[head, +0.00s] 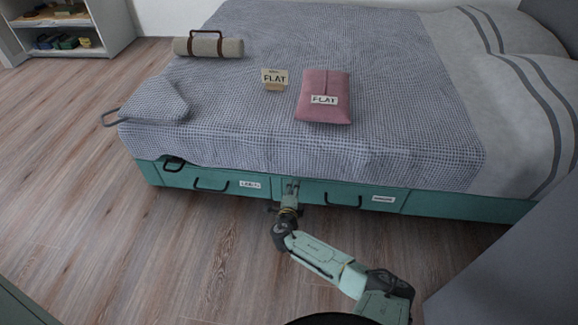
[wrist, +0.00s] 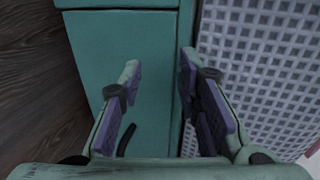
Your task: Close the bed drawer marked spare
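The bed front has two teal drawers side by side. The left drawer (head: 215,181) and the right drawer (head: 320,192) each have a dark bar handle and a white label. The left label (head: 250,184) seems to read linens. The right label (head: 383,199) is too small to read surely. Both look nearly flush; any small gap is unclear. My gripper (head: 290,185) is at the bed front near the seam between them. In the wrist view my gripper (wrist: 158,76) is open and empty, its fingers apart over a teal drawer face (wrist: 105,55), with a handle (wrist: 127,138) partly showing.
A grey checked cover (wrist: 260,70) hangs just above the drawers. The wooden floor (head: 90,200) at left is clear.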

